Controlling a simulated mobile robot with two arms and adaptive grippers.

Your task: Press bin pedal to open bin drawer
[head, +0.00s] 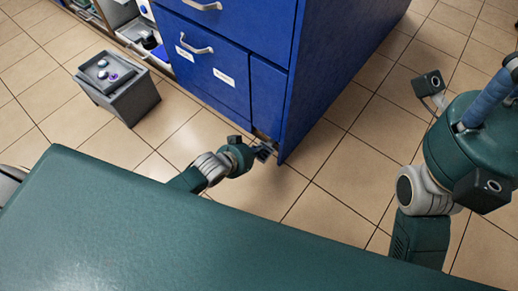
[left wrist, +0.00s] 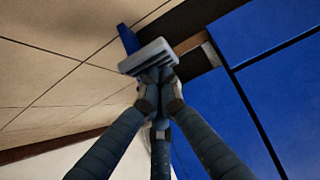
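The blue cabinet (head: 262,30) has a lower drawer front with a narrow blue door panel (head: 267,97) at its right end, taken as the bin drawer; it sits flush and closed. In the left wrist view a grey metal ridged plate (left wrist: 148,56), seemingly the pedal, is at the cabinet's base. My left gripper (head: 265,152) is low at the cabinet's bottom right corner. Its fingers (left wrist: 158,82) are drawn together, with tips at the plate; whether they touch is unclear. My right gripper (head: 490,98) is at the right edge, its fingertips out of frame.
A grey box-like unit (head: 135,101) with small round items on top stands on the tiled floor at left. An open shelf (head: 118,15) is behind it. The floor (head: 375,110) right of the cabinet is clear.

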